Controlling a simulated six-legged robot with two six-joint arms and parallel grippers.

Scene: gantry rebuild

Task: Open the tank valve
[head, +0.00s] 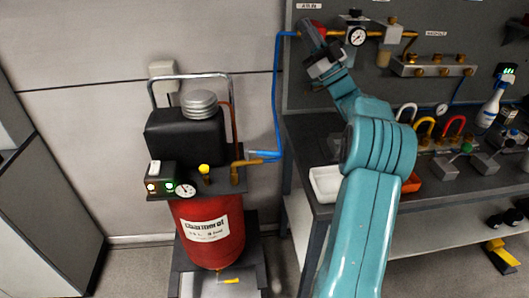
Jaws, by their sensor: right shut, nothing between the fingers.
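The red tank (210,232) stands at left under a black motor housing. A brass outlet fitting (244,162) is on its right side, with a blue lever-like part (264,153) at its end, where the blue hose (277,95) starts. I cannot tell the lever's exact setting. A yellow knob (204,169) sits on the tank's top plate, and a small yellow handle (231,281) is at its bottom. My right gripper (312,37) is shut and empty at the panel, close to a red knob (319,27), well away from the tank. I cannot tell whether they touch. My left gripper is out of view.
The panel carries a pressure gauge (357,36) and a brass manifold (434,68). The workbench (299,144) at right holds a white tray (325,183), several padlocks and a spray bottle (490,104). My right arm hides part of the bench. The wall space between tank and panel is clear apart from the hose.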

